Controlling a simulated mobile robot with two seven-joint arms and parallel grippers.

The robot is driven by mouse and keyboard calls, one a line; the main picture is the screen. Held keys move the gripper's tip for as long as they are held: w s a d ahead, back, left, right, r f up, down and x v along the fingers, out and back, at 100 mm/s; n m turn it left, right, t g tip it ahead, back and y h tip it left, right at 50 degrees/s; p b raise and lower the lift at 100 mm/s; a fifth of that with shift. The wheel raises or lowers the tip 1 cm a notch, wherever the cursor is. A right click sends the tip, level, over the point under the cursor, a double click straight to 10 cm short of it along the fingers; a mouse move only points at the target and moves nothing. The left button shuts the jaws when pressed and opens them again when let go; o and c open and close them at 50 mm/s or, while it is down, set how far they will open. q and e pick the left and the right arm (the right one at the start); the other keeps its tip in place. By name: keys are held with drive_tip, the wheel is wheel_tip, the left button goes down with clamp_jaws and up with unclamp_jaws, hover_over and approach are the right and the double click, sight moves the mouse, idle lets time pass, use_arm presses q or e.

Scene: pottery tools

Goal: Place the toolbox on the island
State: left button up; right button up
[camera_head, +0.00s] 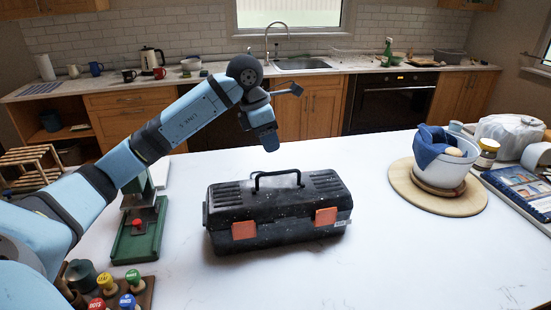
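The black toolbox (275,212) stands upright on the white top of the island (400,255), near the middle of the view. It has two orange latches on its front and a black handle (278,176) standing up from the lid. My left arm reaches in from the left. My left gripper (268,144) hangs pointing down above the back of the toolbox, apart from the handle. Its fingers are too small and dark to tell open from shut. Nothing visible hangs from it. My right gripper is not in view.
A green press-like tool (138,232) stands left of the toolbox. Colored-knob stamps (128,301) are at the lower left. A white bowl with a blue cloth (440,172) sits on a round wooden board (405,190) at right. The island is clear between toolbox and board.

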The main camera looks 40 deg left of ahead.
use_arm(q)
drive_tip(key=v, duration=0.4)
drive_tip(key=shift+f, duration=0.1)
idle(0.5)
